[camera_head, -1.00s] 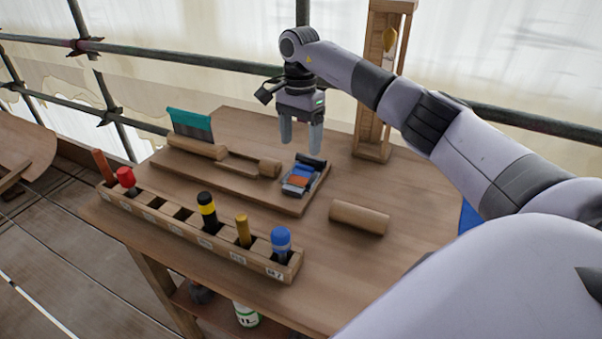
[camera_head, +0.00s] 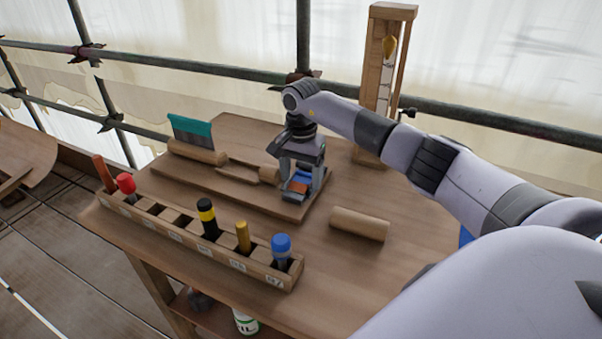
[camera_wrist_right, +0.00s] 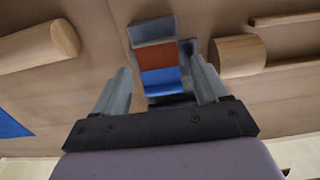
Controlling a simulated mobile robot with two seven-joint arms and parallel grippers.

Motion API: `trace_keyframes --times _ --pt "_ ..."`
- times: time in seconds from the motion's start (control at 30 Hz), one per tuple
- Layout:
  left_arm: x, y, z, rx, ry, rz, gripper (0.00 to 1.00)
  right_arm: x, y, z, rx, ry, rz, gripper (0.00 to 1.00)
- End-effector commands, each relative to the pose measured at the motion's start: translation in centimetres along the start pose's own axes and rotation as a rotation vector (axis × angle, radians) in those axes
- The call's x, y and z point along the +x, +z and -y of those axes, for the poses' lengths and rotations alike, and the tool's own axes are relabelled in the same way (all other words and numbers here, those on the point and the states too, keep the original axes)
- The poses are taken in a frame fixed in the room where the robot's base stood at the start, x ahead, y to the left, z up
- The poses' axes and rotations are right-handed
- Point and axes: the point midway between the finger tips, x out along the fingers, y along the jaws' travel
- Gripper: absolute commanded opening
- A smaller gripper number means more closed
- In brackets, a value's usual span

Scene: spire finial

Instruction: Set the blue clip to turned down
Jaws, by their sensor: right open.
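The blue clip (camera_wrist_right: 162,82) sits in a row of clips in a small dark holder on a wooden board. In the wrist view it lies between my two fingers, beside an orange clip (camera_wrist_right: 155,57) and a grey-blue clip (camera_wrist_right: 152,30). My right gripper (camera_head: 300,185) is open and points down over the holder, with one finger on each side of the row. It also shows in the wrist view (camera_wrist_right: 160,66). I cannot tell whether the fingers touch anything. In the head view the fingers partly hide the clips. My left gripper is not in view.
A wooden cylinder (camera_head: 359,224) lies right of the board (camera_head: 290,210). A slotted rack (camera_head: 190,235) with several coloured tools runs along the front. A tall wooden frame (camera_head: 370,90) stands behind.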

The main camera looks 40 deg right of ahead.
Motion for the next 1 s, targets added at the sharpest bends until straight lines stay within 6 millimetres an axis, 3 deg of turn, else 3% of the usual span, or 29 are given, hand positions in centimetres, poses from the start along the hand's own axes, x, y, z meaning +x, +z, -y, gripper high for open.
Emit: trace_keyframes --times 0.17,0.3,0.33,0.57,1.0 --pt "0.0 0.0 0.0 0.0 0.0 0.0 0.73 0.0 0.0 0.0 0.0 0.0 0.0 0.7" --pt "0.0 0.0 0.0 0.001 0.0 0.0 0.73 0.0 0.0 0.0 0.0 0.0 0.0 0.25" --pt "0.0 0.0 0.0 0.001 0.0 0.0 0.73 0.0 0.0 0.0 0.0 0.0 0.0 0.17" --pt "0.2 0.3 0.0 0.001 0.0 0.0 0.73 0.2 -0.1 0.0 0.002 0.001 0.024 0.17" --pt "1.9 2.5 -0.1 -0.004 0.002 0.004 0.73 1.0 -0.7 0.0 0.004 0.002 0.224 0.17"
